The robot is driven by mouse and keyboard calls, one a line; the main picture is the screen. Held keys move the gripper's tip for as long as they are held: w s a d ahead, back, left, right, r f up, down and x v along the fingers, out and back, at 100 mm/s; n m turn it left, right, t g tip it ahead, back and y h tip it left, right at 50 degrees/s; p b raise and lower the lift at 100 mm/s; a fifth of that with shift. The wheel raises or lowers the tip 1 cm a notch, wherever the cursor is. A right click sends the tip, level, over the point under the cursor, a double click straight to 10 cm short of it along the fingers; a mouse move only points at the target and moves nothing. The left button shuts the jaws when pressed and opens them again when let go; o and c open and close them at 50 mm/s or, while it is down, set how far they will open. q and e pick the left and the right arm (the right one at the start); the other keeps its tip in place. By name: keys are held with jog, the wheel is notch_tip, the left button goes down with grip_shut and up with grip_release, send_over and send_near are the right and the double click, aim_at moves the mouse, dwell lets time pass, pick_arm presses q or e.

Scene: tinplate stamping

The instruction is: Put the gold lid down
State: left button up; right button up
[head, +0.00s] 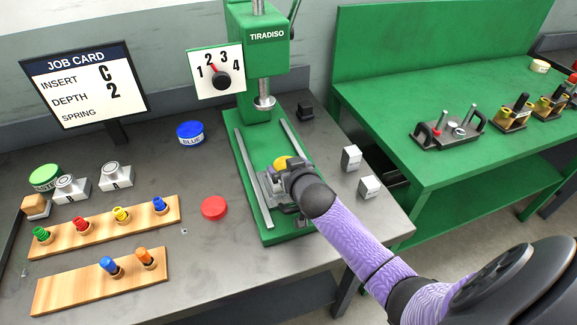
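The gold lid (283,162) shows as a small yellow disc edge just beyond my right gripper, over the green press bed (250,150). Most of it is hidden behind the gripper and wrist. My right gripper (272,188) is over the press bed, between its two metal rails, with the arm coming in from the lower right. Its fingertips are mostly hidden, so I cannot tell whether they grip the lid or only stand in front of it. My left gripper is not in view.
The press ram (264,102) hangs above the bed. A red lid (215,208) lies left of the bed and a blue lid (190,132) behind it. White blocks (351,158) stand to the right. Wooden racks (105,226) hold coloured pieces. A green bench (400,100) stands at right.

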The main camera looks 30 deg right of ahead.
jog(key=shift+r, duration=0.25)
jog(key=shift+r+p, duration=0.65)
jog(key=p+v, duration=0.3)
jog(key=v, duration=0.8)
jog(key=shift+s+a+f, duration=0.15)
jog(key=shift+s, duration=0.35)
